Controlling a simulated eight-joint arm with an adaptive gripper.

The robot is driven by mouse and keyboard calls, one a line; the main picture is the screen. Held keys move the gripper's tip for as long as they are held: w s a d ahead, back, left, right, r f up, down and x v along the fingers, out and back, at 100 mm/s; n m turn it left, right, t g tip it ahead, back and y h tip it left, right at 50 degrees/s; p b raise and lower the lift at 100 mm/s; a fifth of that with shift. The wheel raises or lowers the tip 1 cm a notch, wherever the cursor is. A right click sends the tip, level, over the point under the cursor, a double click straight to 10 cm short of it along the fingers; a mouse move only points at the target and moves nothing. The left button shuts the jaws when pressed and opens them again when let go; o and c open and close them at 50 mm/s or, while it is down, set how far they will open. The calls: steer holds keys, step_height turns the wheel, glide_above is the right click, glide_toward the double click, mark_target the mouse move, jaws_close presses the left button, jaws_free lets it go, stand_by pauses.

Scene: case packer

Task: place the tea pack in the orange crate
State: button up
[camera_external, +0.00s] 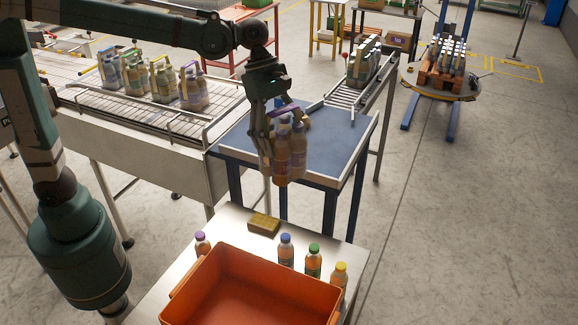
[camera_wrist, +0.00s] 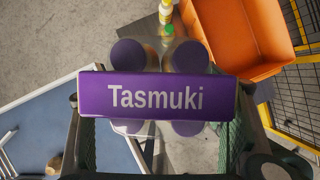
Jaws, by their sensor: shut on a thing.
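The tea pack (camera_external: 290,158) is a cluster of bottles with purple caps and a purple carrier handle. In the wrist view its purple handle (camera_wrist: 155,97) reads "Tasmuki", with bottle caps showing on both sides of it. My gripper (camera_external: 277,132) is shut on the pack from above and holds it in the air, roughly upright, in front of the blue table's near edge. The orange crate (camera_external: 255,290) stands below and nearer the camera, apart from the pack, and its visible inside is empty. The crate also shows at the wrist view's upper right (camera_wrist: 252,30).
Loose bottles with purple (camera_external: 202,244), blue (camera_external: 286,250), green (camera_external: 313,261) and yellow (camera_external: 339,275) caps stand around the crate on a steel table. A small yellow-brown block (camera_external: 263,224) lies behind the crate. A conveyor (camera_external: 150,105) carries more packs.

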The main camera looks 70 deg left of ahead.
steer(key=s+d+f+m+g+p, duration=0.15)
steer(key=s+d+m, duration=0.25)
steer(key=s+d, duration=2.05)
step_height(320, 180, down, 21)
steer(key=a, duration=0.1)
steer(key=shift+s+r+h, duration=0.15)
steer(key=shift+s+h, duration=0.15)
steer(key=shift+s, duration=0.05)
steer(key=shift+f, duration=2.95)
steer(key=shift+f, duration=0.15)
steer(key=shift+f, duration=1.9)
steer(key=shift+f, duration=0.15)
